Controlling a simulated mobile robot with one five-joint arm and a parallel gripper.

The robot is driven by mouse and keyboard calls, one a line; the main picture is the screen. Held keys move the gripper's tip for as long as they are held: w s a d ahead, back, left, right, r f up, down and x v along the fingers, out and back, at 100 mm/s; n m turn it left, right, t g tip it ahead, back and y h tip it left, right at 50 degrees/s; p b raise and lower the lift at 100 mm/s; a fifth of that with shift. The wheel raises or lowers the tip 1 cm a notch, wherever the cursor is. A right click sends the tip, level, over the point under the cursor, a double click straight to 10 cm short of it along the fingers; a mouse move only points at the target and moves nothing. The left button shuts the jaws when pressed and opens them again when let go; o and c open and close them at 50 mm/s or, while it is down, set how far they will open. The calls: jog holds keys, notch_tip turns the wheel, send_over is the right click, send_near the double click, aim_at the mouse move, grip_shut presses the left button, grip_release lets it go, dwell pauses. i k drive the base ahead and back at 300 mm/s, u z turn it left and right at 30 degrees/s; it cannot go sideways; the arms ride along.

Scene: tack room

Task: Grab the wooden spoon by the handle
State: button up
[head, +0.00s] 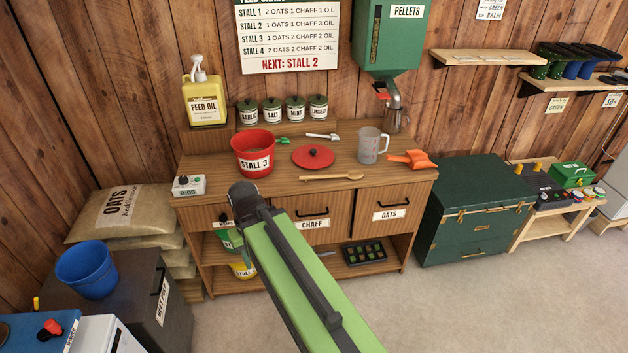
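The wooden spoon (325,178) lies flat near the front edge of the wooden counter (290,189). Its bowl is at the right end and its handle points left. My green arm reaches up from the bottom of the picture, and its dark rounded end shows just left of the handle, in front of the counter. A gap shows between that end and the spoon in the picture. My gripper's fingers do not show, so I cannot see whether they are open or shut. The whole spoon is visible.
Around the spoon are a red STALL 3 bucket (256,158), a red lid (313,157), a clear measuring jug (371,147) and an orange scoop (411,159). A white scale-like box (188,187) sits at the counter's left. Floor (480,310) is open at the right.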

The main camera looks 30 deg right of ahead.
aim_at(352, 175)
jog(key=z, duration=0.05)
jog(key=i, duration=1.5)
jog(key=u, duration=0.1)
